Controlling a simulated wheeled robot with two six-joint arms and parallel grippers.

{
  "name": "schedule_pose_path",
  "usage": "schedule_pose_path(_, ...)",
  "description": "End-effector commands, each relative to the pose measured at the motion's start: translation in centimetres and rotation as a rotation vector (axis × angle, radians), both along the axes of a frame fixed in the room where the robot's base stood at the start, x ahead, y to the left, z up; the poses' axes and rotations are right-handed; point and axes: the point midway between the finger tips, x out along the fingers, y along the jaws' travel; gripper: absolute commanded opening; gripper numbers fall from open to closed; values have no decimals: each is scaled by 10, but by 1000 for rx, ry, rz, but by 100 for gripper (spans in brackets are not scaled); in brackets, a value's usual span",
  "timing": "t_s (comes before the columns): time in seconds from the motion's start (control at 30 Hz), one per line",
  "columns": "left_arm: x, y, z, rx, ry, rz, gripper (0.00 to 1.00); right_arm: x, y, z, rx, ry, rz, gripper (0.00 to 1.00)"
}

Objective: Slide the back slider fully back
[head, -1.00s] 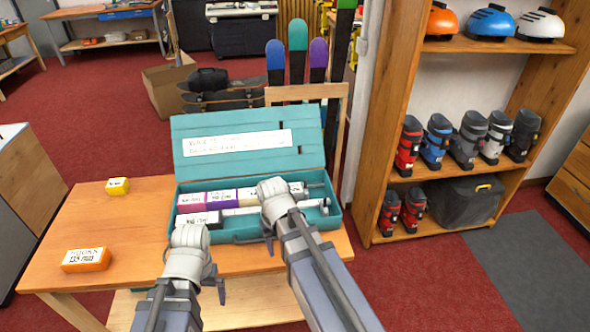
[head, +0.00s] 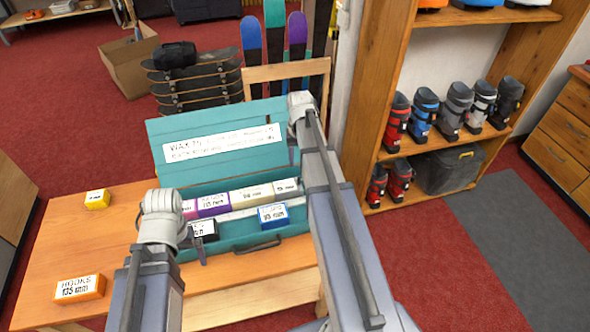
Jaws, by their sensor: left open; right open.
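An open teal box (head: 215,257) stands on the wooden bench, its labelled lid raised at the back. A back row holds a purple block (head: 213,204), a yellow-edged block (head: 251,195) and others. A pale grey bar (head: 240,213) runs between the rows. The front row shows a blue block (head: 272,215) and a black block (head: 204,229). I cannot make out the back slider; the box's right end is behind my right arm. My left gripper (head: 195,245) is open at the box's front left.
An orange block (head: 79,288) and a yellow block (head: 97,199) lie on the left of the bench (head: 120,230), with clear wood between. A boot shelf (head: 372,120) is at the right.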

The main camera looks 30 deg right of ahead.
Motion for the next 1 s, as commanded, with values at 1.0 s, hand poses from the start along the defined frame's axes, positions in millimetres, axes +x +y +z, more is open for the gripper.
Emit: schedule_pose_path(1.0,0,0,-79,0,0,1,100,0,0,-79,0,0,1,45)
